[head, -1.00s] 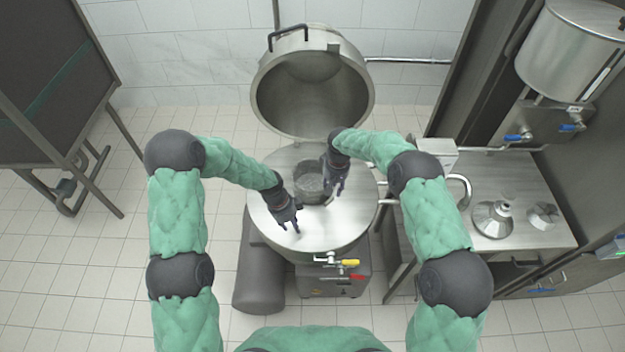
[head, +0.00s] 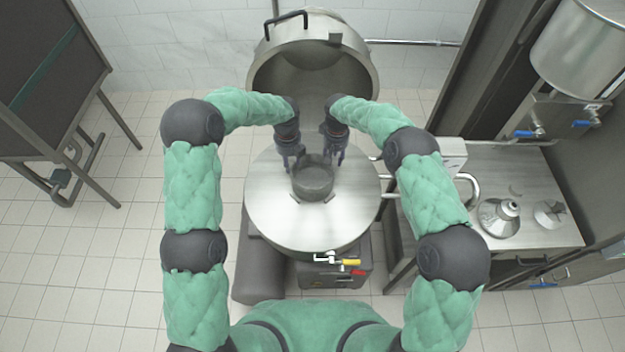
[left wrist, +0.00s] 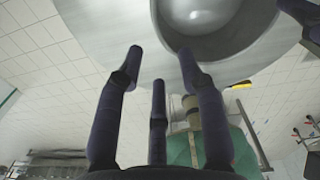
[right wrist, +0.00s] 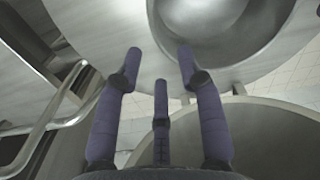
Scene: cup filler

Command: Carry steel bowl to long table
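The steel bowl (head: 314,183) sits on the round steel top (head: 268,208) of a large kettle, near its middle. My left gripper (head: 287,161) is open at the bowl's far left side, and my right gripper (head: 336,158) is open at its far right side. In the left wrist view the bowl (left wrist: 205,45) is at the upper right, and one fingertip of the left gripper (left wrist: 160,60) overlaps its rim. In the right wrist view the bowl (right wrist: 210,50) also lies by one fingertip of the right gripper (right wrist: 157,60). I cannot tell whether either touches it.
The kettle's raised lid (head: 312,50) stands behind my grippers. A steel table (head: 505,170) at the right holds a funnel-like steel piece (head: 498,217); I cannot tell whether it is the long table. A dark-panelled stand (head: 50,70) is at the left.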

